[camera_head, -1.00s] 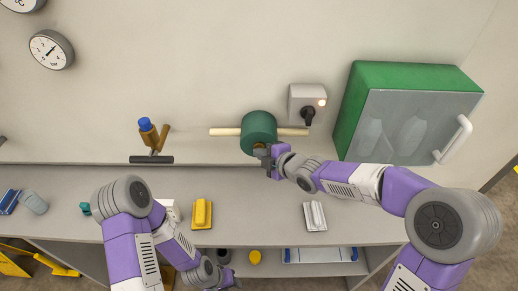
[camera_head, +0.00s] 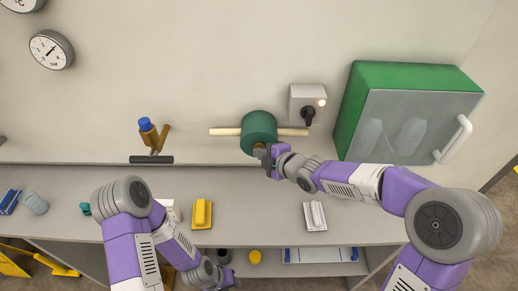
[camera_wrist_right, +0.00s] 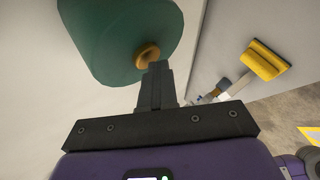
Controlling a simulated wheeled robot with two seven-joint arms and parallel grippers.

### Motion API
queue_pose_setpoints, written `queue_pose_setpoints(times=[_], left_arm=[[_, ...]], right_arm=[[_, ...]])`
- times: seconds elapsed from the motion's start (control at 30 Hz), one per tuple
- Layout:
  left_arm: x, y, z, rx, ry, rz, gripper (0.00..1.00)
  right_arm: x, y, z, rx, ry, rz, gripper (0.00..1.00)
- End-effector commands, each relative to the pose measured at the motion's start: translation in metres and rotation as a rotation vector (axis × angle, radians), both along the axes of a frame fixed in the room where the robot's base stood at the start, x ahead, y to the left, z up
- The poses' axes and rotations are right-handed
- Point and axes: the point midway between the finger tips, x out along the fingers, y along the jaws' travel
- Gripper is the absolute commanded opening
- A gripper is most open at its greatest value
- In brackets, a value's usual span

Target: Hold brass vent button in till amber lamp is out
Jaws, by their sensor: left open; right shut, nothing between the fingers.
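The brass vent button (camera_wrist_right: 148,54) sticks out of the end of the green cylinder (camera_wrist_right: 115,35) in the right wrist view. In the head view the button (camera_head: 259,148) shows at the lower edge of the cylinder (camera_head: 259,127). My right gripper (camera_wrist_right: 158,68) is shut and empty, its fingertips against or just in front of the button's lower edge; how far the button is in cannot be told.
A pale rod (camera_head: 225,131) runs through the cylinder. A green cabinet (camera_head: 352,110) with a glass door is to the right. The ledge (camera_head: 260,200) holds a yellow block (camera_head: 202,213) and a white item (camera_head: 315,216); the ledge between them is clear.

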Motion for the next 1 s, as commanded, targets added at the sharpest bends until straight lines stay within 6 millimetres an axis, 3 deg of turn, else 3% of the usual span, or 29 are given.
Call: queue_pose_setpoints(times=[1.0], left_arm=[[0.000,0.000,-0.018,0.000,0.000,0.000,0.43]], right_arm=[[-0.023,0.000,-0.001,0.000,-0.001,0.000,0.00]])
